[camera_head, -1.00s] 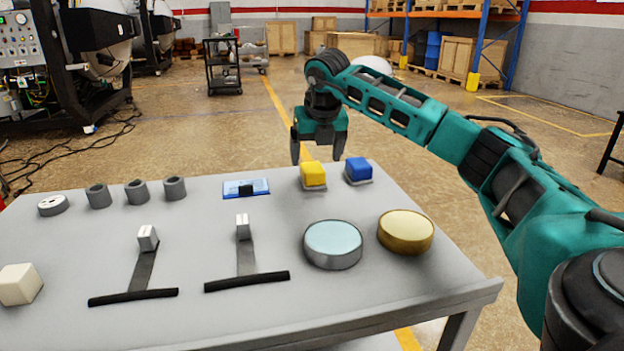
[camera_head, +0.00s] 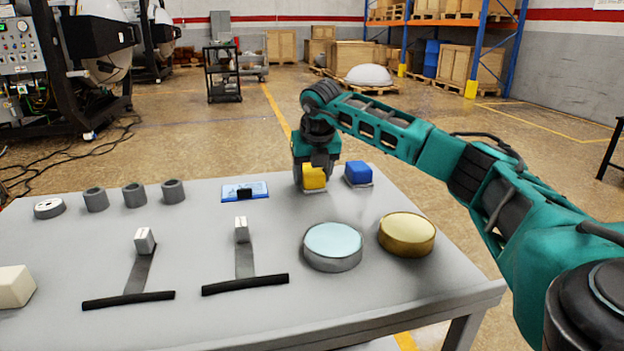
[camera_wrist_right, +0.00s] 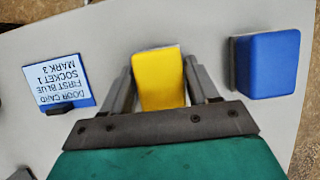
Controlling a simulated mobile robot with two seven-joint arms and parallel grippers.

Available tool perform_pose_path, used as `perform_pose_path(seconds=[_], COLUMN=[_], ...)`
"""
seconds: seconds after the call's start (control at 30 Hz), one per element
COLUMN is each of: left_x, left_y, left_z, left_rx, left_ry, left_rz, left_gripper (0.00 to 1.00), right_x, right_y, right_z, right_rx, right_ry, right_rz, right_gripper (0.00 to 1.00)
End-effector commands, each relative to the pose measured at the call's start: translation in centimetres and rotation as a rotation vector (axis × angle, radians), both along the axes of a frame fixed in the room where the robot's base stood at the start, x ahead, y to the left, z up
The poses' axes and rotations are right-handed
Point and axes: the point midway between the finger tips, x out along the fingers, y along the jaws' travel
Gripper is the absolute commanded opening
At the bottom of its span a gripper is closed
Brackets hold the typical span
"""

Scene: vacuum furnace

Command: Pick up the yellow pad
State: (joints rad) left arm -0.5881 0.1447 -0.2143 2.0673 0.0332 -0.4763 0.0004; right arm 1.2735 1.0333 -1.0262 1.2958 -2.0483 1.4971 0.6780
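The yellow pad (camera_head: 314,178) is a small block on a grey base near the back edge of the grey table (camera_head: 400,290). My right gripper (camera_head: 314,180) is lowered over it from behind, with one finger on each side. In the right wrist view the yellow pad (camera_wrist_right: 159,78) sits between the two fingers (camera_wrist_right: 160,75), whose tips are close against its sides. The pad still appears to be at table level. My left gripper is in neither view.
A blue pad (camera_head: 358,172) stands just right of the yellow pad. A blue-and-white card (camera_head: 258,189) lies to its left. A silver disc (camera_head: 333,262) and a gold disc (camera_head: 406,246) lie nearer. Several grey rings (camera_head: 134,195) stand at the back left.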

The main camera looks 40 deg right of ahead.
Motion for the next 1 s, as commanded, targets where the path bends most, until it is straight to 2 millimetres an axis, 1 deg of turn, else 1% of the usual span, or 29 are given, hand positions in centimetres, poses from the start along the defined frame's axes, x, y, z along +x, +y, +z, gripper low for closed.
perform_pose_path(seconds=[0.03,0.3,0.37,0.6,0.77,0.87,0.97,1.0], left_x=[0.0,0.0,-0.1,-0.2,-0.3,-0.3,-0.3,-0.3], left_y=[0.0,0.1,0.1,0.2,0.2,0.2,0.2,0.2], left_z=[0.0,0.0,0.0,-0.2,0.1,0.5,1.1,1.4], left_rx=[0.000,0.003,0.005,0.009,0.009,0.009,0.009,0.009], left_ry=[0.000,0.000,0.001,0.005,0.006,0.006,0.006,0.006], left_rz=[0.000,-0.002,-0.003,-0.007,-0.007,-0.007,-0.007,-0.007], left_gripper=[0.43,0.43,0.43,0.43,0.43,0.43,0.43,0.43], right_x=[0.0,0.0,0.0,0.0,0.1,0.1,0.1,0.1], right_y=[0.0,0.0,0.0,0.0,0.0,0.0,0.1,0.1], right_z=[0.0,0.0,0.1,0.2,1.2,2.6,4.7,5.7], right_rx=[0.000,0.000,0.000,0.001,0.001,0.001,0.001,0.001], right_ry=[0.000,0.000,-0.001,-0.002,-0.003,-0.005,-0.006,-0.006], right_rz=[0.000,0.000,0.000,-0.001,0.000,-0.001,0.001,0.001], right_gripper=[0.54,0.29,0.24,0.24,0.24,0.24,0.24,0.24])
